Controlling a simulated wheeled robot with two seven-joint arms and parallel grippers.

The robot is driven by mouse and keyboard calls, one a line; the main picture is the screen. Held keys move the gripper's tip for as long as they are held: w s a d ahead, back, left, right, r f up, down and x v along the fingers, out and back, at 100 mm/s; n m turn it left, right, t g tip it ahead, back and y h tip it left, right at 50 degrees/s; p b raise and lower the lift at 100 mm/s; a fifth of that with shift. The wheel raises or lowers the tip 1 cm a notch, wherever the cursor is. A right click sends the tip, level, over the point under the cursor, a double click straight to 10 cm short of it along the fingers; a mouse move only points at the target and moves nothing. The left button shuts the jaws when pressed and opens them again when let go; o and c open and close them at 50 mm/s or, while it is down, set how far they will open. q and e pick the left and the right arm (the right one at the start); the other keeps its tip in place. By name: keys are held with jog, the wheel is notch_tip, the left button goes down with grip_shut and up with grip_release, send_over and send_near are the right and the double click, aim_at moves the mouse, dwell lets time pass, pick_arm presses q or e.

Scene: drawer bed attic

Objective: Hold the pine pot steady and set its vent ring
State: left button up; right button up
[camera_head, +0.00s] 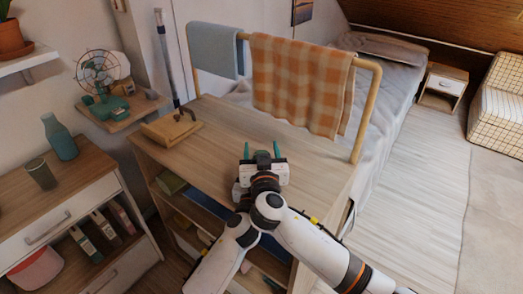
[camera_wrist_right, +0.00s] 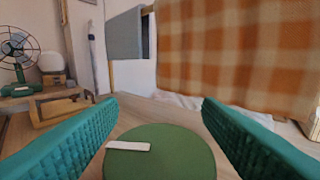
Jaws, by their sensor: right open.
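A round, flat dark green top (camera_wrist_right: 165,155), apparently the pine pot's, shows low in the right wrist view with a short white bar (camera_wrist_right: 128,146) on it. Whether the bar belongs to the vent ring I cannot tell. My right gripper (camera_head: 262,149) is over the wooden counter in the head view. Its teal fingers (camera_wrist_right: 158,128) are open, one on each side of the green top in the right wrist view, with visible gaps. The pot's sides are out of view, and my gripper hides most of it in the head view. I cannot make out my left gripper.
The wooden counter (camera_head: 215,125) is mostly bare. A wooden stand (camera_head: 172,130) sits at its far left. A rail along its far edge holds a checked orange towel (camera_head: 300,85) and a blue towel (camera_head: 215,50). A fan (camera_head: 100,85) stands on a wall shelf.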

jog(key=c, duration=1)
